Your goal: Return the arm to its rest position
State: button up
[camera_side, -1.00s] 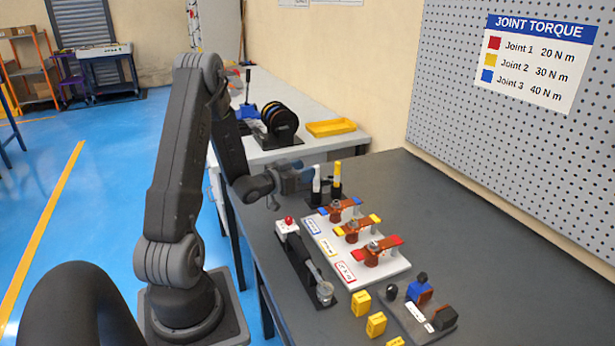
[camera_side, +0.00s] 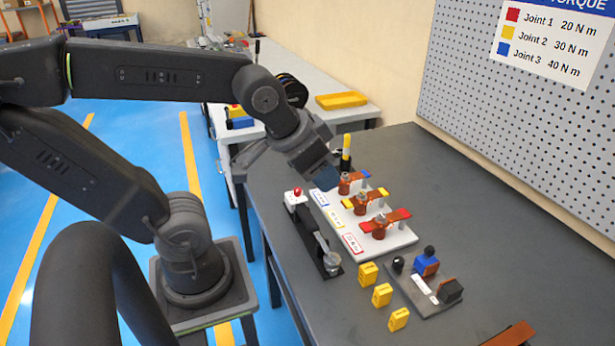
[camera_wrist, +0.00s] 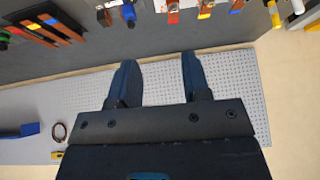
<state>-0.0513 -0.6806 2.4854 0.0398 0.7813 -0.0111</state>
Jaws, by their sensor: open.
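My gripper (camera_wrist: 160,82) shows in the wrist view with its two dark fingers apart and nothing between them. In the side view my gripper (camera_side: 322,178) is raised over the back part of the grey bench (camera_side: 480,235), behind and above the white board (camera_side: 394,238). It partly covers the area near the blue-marked joint. The arm is bent, with its forearm stretched across the picture from the left.
The white board holds three copper joints (camera_side: 380,225) with coloured bars. A black fixture with a red button (camera_side: 297,192) stands to its left. Yellow blocks (camera_side: 382,294) and a small dark stand (camera_side: 427,284) are in front. A perforated panel (camera_side: 520,110) rises behind the bench.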

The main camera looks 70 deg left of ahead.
jog(key=shift+s+d+g+h, duration=0.2)
jog(key=shift+s+d, duration=0.25)
jog(key=shift+s, duration=0.25)
jog(key=shift+s+d+g+h, duration=0.1)
jog(key=shift+s+d+g, duration=0.1)
jog(key=shift+s+d, duration=0.35)
jog(key=shift+s+a, duration=0.1)
jog(key=shift+a, duration=0.05)
